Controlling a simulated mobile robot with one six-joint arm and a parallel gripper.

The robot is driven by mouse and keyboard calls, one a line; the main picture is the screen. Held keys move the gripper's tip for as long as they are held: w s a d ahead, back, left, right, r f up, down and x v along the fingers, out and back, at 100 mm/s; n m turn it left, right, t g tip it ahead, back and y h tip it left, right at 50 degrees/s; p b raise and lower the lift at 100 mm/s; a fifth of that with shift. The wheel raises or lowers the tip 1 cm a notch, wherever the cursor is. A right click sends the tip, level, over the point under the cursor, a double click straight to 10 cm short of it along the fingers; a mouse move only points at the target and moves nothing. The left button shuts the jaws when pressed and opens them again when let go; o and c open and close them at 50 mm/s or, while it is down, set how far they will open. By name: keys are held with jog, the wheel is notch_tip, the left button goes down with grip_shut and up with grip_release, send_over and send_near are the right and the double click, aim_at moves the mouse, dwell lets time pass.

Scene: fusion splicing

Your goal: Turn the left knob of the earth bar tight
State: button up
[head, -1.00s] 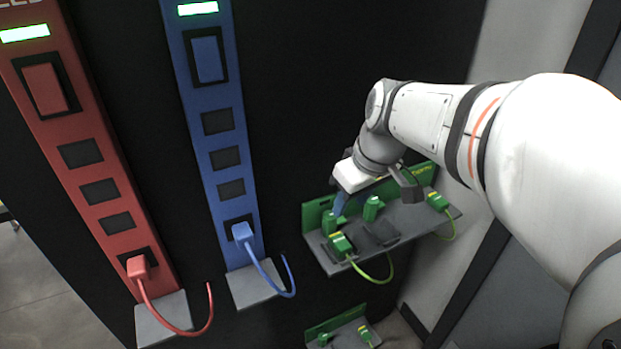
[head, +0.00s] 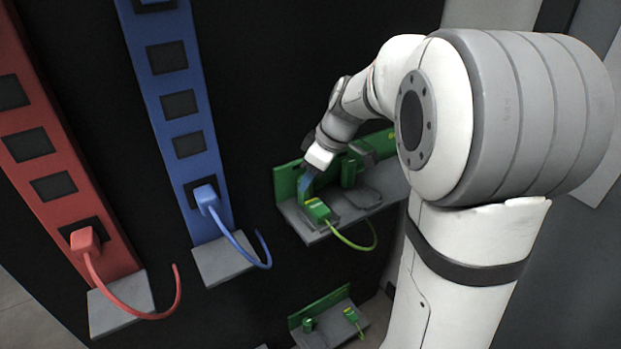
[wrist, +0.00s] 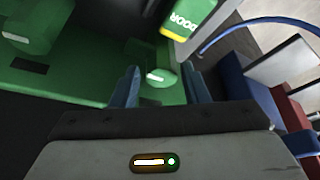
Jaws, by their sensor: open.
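The earth bar (head: 285,182) is a green rail with a grey shelf at right of centre in the head view. Its left knob is mostly hidden there by my gripper (head: 306,184). In the wrist view the green left knob (wrist: 160,88), with a white mark, lies between the two blue fingers of my gripper (wrist: 160,72). The fingers are apart, one on each side of it; I cannot tell whether they touch it. The right knob (head: 348,172) stands clear in the head view and also shows in the wrist view (wrist: 28,28).
A green plug labelled DOOR (wrist: 188,22) is close to the fingers; its cable (head: 352,243) loops below the shelf. A blue bar (head: 178,105) and a red bar (head: 38,150) with plugged cables stand to the left. A second small green bar (head: 320,305) lies below.

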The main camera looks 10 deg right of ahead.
jog(key=shift+w+a+f, duration=0.1)
jog(key=shift+a+f, duration=0.05)
jog(key=shift+f, duration=0.3)
jog(key=shift+c, duration=0.2)
jog(key=c, duration=0.6)
jog(key=shift+c, duration=0.3)
